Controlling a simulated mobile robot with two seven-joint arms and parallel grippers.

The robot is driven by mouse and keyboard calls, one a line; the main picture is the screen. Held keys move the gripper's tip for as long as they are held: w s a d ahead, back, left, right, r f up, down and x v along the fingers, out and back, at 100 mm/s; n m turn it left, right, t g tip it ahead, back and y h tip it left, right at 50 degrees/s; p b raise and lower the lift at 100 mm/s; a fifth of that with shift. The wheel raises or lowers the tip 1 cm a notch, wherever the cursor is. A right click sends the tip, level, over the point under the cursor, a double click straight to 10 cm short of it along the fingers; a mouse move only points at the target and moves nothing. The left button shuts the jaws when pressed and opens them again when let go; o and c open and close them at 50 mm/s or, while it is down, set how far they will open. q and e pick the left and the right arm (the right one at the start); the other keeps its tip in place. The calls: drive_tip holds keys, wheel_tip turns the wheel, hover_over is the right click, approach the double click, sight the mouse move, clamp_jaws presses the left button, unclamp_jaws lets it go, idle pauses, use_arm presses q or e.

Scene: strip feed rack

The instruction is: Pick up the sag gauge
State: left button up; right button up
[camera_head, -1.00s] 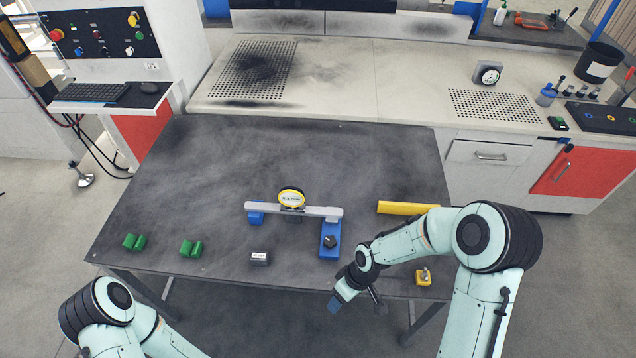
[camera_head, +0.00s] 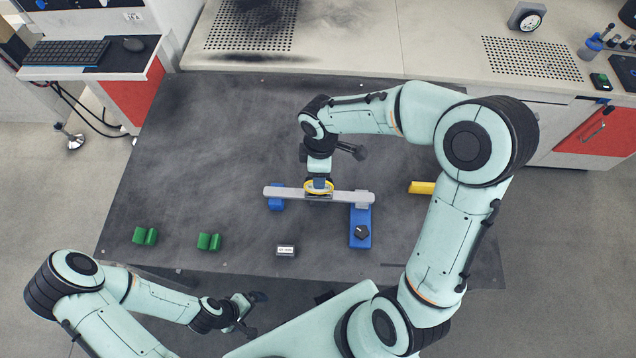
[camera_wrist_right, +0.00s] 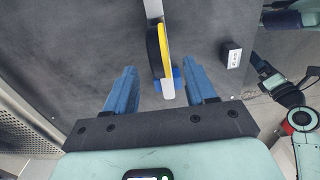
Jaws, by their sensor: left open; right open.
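The sag gauge, a grey bar (camera_head: 345,196) with a round yellow-rimmed dial, lies across two blue supports on the dark table. My right gripper (camera_head: 318,182) is over the dial and partly hides it. In the right wrist view its blue fingers (camera_wrist_right: 160,76) are open, with the yellow dial edge (camera_wrist_right: 164,45) between them and gaps on both sides. I cannot tell whether a finger touches it. My left gripper (camera_head: 243,312) is open and empty by the table's front edge, away from the gauge.
The right blue support (camera_head: 360,238) carries a black knob. Two pairs of green blocks (camera_head: 145,236) (camera_head: 209,242) and a small labelled block (camera_head: 286,250) stand near the front edge. A yellow bar (camera_head: 421,187) lies to the right. The table's left and back are clear.

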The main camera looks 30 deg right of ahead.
wheel_tip(320, 180, down, 3)
drive_tip(key=shift+w+r, duration=0.1)
drive_tip(key=shift+w, duration=0.05)
wheel_tip(320, 180, down, 5)
drive_tip(key=shift+f, duration=0.1)
clamp_jaws()
